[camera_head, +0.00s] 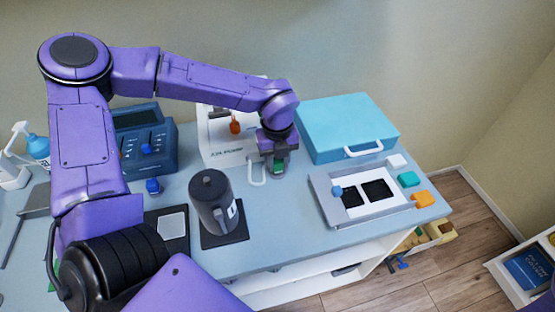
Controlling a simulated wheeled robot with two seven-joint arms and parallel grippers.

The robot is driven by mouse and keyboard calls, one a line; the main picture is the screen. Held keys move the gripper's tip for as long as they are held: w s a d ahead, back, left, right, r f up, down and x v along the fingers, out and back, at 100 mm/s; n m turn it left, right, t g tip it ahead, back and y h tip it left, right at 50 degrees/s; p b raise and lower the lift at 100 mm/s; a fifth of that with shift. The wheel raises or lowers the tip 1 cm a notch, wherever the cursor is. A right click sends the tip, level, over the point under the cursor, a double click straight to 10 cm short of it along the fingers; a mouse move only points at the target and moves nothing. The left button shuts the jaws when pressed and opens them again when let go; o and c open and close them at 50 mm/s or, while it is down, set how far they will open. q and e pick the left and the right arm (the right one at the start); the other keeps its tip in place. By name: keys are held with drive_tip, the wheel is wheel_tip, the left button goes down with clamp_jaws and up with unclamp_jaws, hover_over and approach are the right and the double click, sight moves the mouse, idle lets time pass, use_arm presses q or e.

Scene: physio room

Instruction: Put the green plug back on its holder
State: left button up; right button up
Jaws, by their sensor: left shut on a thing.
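My left gripper (275,169) is shut on the green plug (278,167), just in front of the right side of a white unit (222,149). Only a small green part of the plug shows between the fingers. The white unit has an orange plug (235,126) on its upper front, and its right part is hidden behind my gripper and wrist. I cannot tell whether the green plug touches the unit. A white loop (257,178) hangs in front of it, left of the gripper. My right gripper is not in view.
A dark jug (213,202) stands in front of the unit. A blue control box (148,140) is at left, a turquoise case (347,126) at right. A grey tray (325,203) lies front right, with white, green and orange blocks beside it. Table between jug and tray is clear.

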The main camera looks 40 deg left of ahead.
use_arm(q)
drive_tip(key=shift+f+b, duration=0.3)
drive_tip(key=shift+f, duration=0.15)
idle(0.4)
drive_tip(key=o, duration=1.4)
drive_tip(key=shift+c, duration=0.2)
drive_tip(key=shift+r+p, duration=3.1)
drive_tip(key=shift+r, duration=0.5)
drive_tip(key=shift+f, duration=0.1)
drive_tip(key=shift+d, duration=0.1)
